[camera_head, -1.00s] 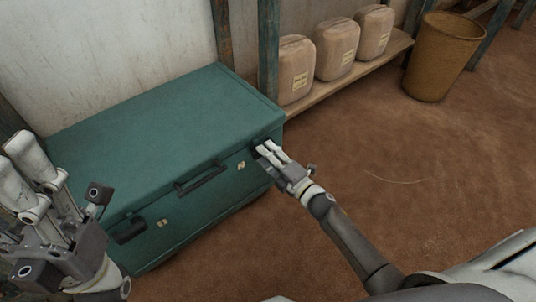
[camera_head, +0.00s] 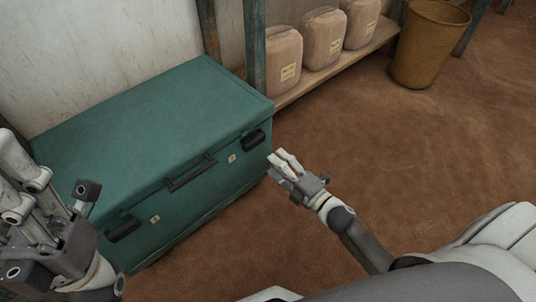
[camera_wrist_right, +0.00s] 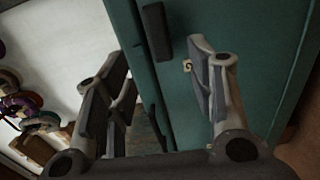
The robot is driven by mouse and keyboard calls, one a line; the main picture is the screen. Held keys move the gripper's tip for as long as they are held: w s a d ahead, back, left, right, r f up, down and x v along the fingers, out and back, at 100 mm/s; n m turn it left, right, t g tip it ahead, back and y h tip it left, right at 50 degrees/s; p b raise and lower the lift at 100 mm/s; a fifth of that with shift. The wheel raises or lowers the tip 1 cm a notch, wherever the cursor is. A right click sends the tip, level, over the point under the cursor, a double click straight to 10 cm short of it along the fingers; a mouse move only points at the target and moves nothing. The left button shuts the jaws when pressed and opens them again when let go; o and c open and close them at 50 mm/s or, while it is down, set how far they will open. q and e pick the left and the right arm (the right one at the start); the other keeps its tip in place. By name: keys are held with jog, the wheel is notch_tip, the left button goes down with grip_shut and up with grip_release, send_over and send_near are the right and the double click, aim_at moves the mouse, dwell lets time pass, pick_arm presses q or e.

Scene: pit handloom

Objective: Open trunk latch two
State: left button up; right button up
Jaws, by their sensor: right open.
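The teal trunk (camera_head: 150,120) stands closed against the wall. Its front has a black latch (camera_head: 255,140) near the right end, another black latch (camera_head: 123,230) near the left end, and a handle (camera_head: 190,173) between them. I cannot tell whether the right-end latch is fastened. My right gripper (camera_head: 283,163) is open and empty, just right of the trunk's front corner and apart from the right-end latch. In the right wrist view the open fingers frame part of the trunk front (camera_wrist_right: 178,95) and a dark fitting (camera_wrist_right: 157,32). My left gripper (camera_head: 50,190) is at the lower left, its fingertips unclear.
A brown bin (camera_head: 428,45) is farther right. A post (camera_head: 255,50) rises behind the trunk. The brown floor (camera_head: 430,140) on the right is clear.

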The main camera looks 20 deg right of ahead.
jog(key=shift+v, duration=1.45)
